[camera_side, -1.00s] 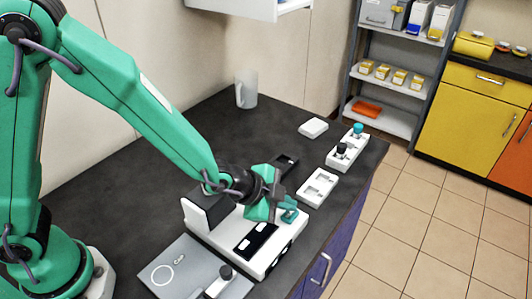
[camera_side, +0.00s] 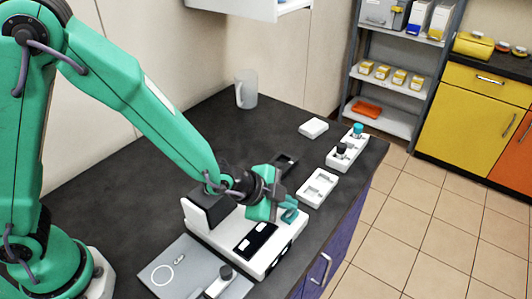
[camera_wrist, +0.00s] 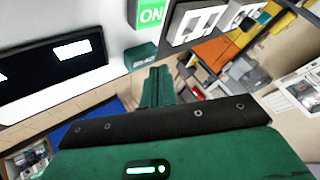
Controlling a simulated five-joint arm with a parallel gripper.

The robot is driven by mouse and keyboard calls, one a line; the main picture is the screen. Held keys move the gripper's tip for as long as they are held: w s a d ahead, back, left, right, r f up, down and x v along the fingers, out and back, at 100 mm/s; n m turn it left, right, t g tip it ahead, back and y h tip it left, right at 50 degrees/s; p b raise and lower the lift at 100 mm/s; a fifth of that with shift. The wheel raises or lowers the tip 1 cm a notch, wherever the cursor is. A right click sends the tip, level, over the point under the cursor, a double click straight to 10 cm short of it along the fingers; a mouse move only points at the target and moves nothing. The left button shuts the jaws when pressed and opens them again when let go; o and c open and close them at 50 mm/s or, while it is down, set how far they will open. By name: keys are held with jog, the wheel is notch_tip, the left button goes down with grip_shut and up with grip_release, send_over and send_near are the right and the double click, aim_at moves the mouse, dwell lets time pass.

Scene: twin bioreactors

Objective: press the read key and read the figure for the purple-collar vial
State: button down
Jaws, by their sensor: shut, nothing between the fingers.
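The white instrument (camera_side: 232,238) stands near the counter's front edge. Its dark display (camera_side: 256,240) has small white patches that I cannot read as a figure; the display also fills the left of the wrist view (camera_wrist: 60,80). In the wrist view a teal key (camera_wrist: 143,57) with small unreadable lettering sits by a green ON sign (camera_wrist: 150,13). My gripper (camera_side: 289,211) is shut and empty, low over the instrument's right end; its fingertips (camera_wrist: 158,85) show just below the key, and contact cannot be told. No purple collar can be made out on any vial.
A white rack (camera_side: 334,165) at the right holds a dark-capped and a teal-capped vial. An empty white tray (camera_side: 318,188) lies nearer.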

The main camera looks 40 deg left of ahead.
aim_at(285, 213)
jog(key=shift+s+a+f, duration=0.1)
jog(key=shift+s+f, duration=0.1)
jog(key=shift+f, duration=0.4)
jog(key=shift+s+f, duration=0.2)
jog(key=shift+f, duration=0.35)
dwell(0.6)
jog(key=shift+a, duration=0.2)
dwell(0.5)
jog(key=shift+s+a+r, duration=0.1)
jog(key=shift+s+a, duration=0.3)
jog(key=shift+a, duration=0.05)
jog(key=shift+d+r, duration=0.1)
jog(key=shift+r, duration=1.95)
jog(key=shift+d+r, duration=0.1)
jog(key=shift+r, duration=0.55)
jog(key=shift+w, duration=0.1)
